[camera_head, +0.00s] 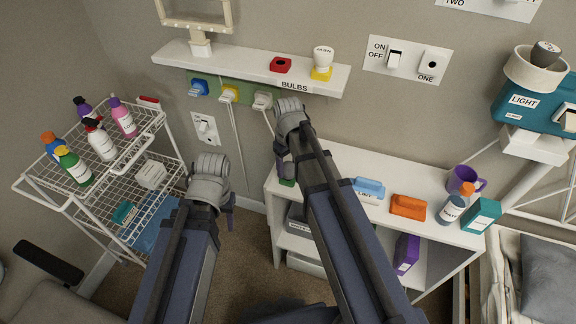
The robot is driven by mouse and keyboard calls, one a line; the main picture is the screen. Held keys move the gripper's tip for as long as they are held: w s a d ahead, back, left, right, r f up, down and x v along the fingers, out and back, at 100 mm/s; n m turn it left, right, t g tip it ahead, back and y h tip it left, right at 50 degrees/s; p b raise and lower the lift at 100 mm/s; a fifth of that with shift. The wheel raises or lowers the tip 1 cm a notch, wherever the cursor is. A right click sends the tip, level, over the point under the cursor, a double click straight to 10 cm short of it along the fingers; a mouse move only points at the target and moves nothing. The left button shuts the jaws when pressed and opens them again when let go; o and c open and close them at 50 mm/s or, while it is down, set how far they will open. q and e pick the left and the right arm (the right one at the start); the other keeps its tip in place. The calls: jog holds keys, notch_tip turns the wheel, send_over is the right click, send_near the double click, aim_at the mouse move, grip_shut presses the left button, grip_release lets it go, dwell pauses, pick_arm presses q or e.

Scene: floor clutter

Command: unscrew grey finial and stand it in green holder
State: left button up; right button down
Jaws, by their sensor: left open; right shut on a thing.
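A dark grey finial (545,53) sits on top of the white ring-shaped shade (536,70) of the wall lamp at the far right. A small green thing (287,182) shows at the left end of the white cabinet top, mostly hidden by my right arm. I cannot tell whether it is the green holder. My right gripper (290,107) is raised just below the bulb shelf, far left of the finial. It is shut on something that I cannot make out. My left gripper (210,165) is open, lower, between the wire cart and the cabinet.
The bulb shelf (225,58) bears a red holder (281,65) and a white bulb (323,56) in a yellow holder. Plugs sit in a green strip below. A wire cart (40,183) with bottles stands left.

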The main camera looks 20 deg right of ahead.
aim_at(288, 163)
jog(key=shift+f+b, duration=0.6)
jog(key=shift+f, duration=0.1)
jog(key=shift+c, duration=0.2)
grip_release()
jog(key=shift+r, duration=0.1)
jog(key=shift+r, duration=0.1)
notch_tip(288, 163, up, 8)
jog(key=p, duration=0.8)
jog(key=shift+f, duration=0.2)
jog(key=s+a+r+m+h+p, duration=0.1)
jog(key=s+a+r+p, duration=0.1)
jog(key=s+a, duration=0.8)
jog(key=s, duration=0.4)
jog(key=shift+s+a+r, duration=0.2)
